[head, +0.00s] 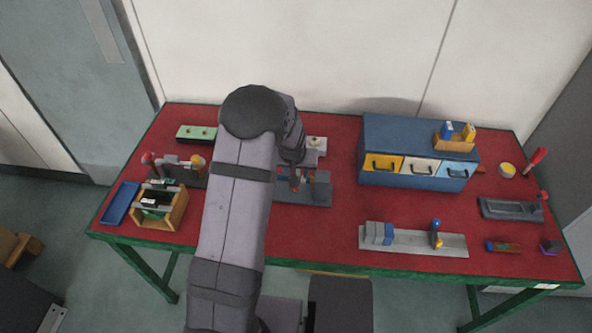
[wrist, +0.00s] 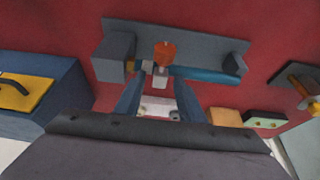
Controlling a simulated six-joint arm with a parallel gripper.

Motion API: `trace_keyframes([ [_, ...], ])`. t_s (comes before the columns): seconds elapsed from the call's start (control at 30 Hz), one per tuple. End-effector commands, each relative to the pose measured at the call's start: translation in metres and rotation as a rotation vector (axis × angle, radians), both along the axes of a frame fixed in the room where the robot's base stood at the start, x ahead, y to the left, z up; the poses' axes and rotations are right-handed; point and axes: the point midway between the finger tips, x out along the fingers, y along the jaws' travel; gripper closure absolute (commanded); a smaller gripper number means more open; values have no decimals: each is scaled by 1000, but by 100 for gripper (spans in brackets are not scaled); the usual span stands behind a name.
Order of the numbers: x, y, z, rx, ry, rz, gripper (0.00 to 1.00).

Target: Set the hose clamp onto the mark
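The hose clamp appears to be the orange piece with a grey band (wrist: 162,74) on a blue hose (wrist: 205,74) in the wrist view. The hose lies along a grey fixture (wrist: 190,37) with a block at its left end. A yellow band (wrist: 130,67) shows on the hose line near that block; I cannot tell whether it is the mark. My gripper (wrist: 158,88) is open, its two fingers apart on the near side of the hose, with the clamp in line with the gap. In the head view the fixture (head: 318,197) is partly behind my arm, and the fingers are too small to tell.
A blue drawer cabinet (head: 405,135) stands right of the fixture. A grey rail with blocks (head: 415,243) lies at the front right. A wooden box (head: 172,203) and a blue tray (head: 120,203) are at the left. Red tabletop is clear between the fixture and rail.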

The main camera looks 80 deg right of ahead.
Motion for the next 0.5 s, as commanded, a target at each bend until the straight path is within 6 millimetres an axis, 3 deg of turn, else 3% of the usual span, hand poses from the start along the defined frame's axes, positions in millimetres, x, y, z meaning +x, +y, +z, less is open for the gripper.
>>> trace_keyframes([
  [0.1,0,0,0,0,0,0,64],
  [0.27,0,0,0,0,0,0,100],
  [0.5,-5,0,-1,-1,0,-2,100],
])
